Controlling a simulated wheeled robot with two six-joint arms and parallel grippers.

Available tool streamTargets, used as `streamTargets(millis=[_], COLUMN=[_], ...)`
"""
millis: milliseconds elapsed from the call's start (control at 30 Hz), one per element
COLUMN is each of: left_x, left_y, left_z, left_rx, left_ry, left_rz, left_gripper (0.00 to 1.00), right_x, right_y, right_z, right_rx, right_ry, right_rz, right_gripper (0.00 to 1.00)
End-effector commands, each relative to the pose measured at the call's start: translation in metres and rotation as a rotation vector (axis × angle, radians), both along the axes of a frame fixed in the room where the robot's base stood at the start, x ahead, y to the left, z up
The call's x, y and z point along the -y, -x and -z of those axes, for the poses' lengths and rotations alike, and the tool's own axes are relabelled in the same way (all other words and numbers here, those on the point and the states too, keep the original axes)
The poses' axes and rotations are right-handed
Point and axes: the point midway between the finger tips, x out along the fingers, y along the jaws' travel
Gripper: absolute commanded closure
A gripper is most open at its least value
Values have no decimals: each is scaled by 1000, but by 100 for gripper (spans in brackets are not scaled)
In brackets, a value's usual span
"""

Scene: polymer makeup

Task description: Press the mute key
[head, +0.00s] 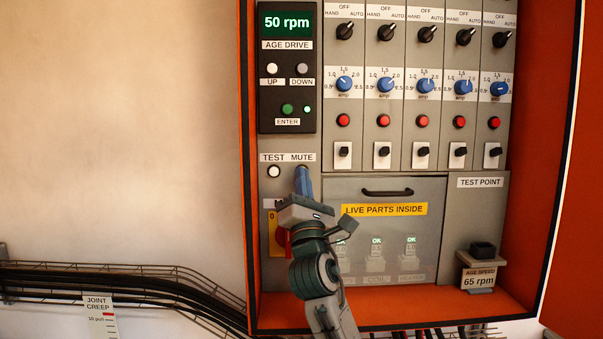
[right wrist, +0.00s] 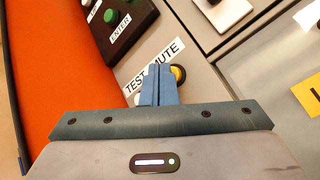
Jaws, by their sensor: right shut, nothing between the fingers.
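The mute key (right wrist: 179,74) shows in the right wrist view as a yellow button with a dark ring, partly covered by my fingers. In the head view it is hidden behind my right gripper (head: 302,171), just below the MUTE label (head: 301,157). My right gripper is shut and empty. Its blue fingertips (right wrist: 161,71) overlap the key's left side in the right wrist view; I cannot tell whether they touch it. The white test button (head: 273,171) is to the left of the fingers. My left gripper is not in view.
Above is the drive panel (head: 263,84) with UP, DOWN and ENTER buttons. Rows of knobs and red buttons (head: 343,121) fill the upper right. A hatch with a dark handle (head: 388,192) is right of my gripper. The orange cabinet edge (head: 249,230) is on the left.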

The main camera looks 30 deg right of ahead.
Motion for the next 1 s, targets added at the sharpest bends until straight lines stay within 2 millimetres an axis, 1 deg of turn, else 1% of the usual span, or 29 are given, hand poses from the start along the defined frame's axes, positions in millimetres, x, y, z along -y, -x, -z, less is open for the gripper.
streamTargets(millis=[567,833,1000], left_x=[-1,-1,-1], left_y=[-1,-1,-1], left_z=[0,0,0], left_rx=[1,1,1], left_ry=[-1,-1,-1], left_rz=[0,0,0], left_gripper=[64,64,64], right_x=[0,5,5], right_y=[0,-7,-8], right_z=[0,0,0], right_rx=[0,0,0], right_ry=[0,0,0], right_rz=[0,0,0], right_gripper=[100,100,100])
